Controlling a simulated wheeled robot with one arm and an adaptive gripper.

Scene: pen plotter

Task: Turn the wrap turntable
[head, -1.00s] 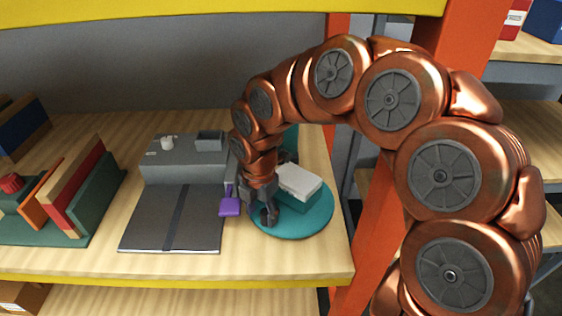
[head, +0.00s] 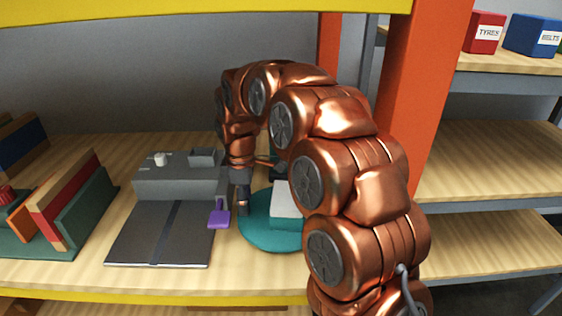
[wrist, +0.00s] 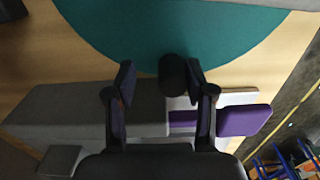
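The wrap turntable (head: 255,235) is a flat teal disc on the shelf, with a white-topped block (head: 285,200) on it, partly hidden behind my arm. Its teal edge fills the top of the wrist view (wrist: 150,35). A dark round knob (wrist: 173,72) shows at the disc's rim in the wrist view. My gripper (wrist: 160,80) is open, with the knob between its fingertips in the picture, closer to the right finger. I cannot tell whether they touch. In the head view my gripper (head: 242,195) points down at the disc's left edge.
A grey plotter (head: 180,180) with a dark flat bed (head: 158,232) stands left of the turntable. A purple piece (head: 219,214) lies between them. Upright boards (head: 75,205) stand at far left. An orange post (head: 430,100) rises right of the shelf.

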